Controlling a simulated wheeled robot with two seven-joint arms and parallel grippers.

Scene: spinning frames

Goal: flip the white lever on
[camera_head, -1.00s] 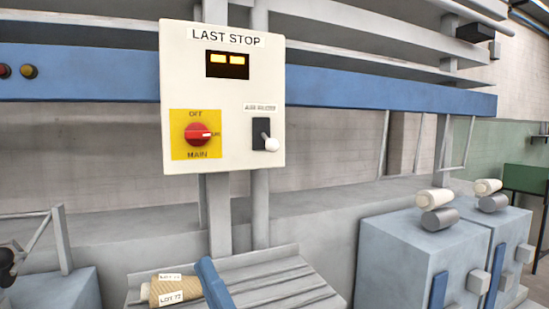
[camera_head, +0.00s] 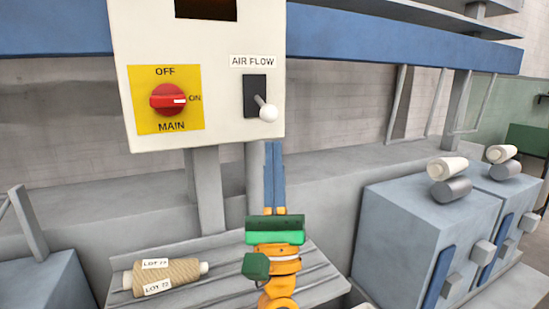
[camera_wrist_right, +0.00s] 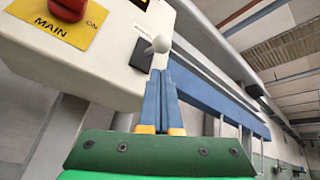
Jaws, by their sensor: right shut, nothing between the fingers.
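The white lever (camera_head: 267,112) sticks out of a black switch plate (camera_head: 255,95) under the "AIR FLOW" label on a white panel (camera_head: 220,133). Its round knob points down and toward me. My right gripper (camera_head: 274,147) is upright just below the panel, its blue fingers shut and empty, their tips a little under the knob. In the right wrist view, the knob (camera_wrist_right: 160,44) shows just above the fingertips (camera_wrist_right: 160,72); I cannot tell whether they touch. My left gripper is not in view.
A red rotary main switch (camera_head: 168,99) on a yellow plate sits left of the lever, its white mark toward ON. A tan yarn spool (camera_head: 167,277) lies on the slatted shelf below. Grey-blue machine boxes (camera_head: 415,225) with rollers stand at right.

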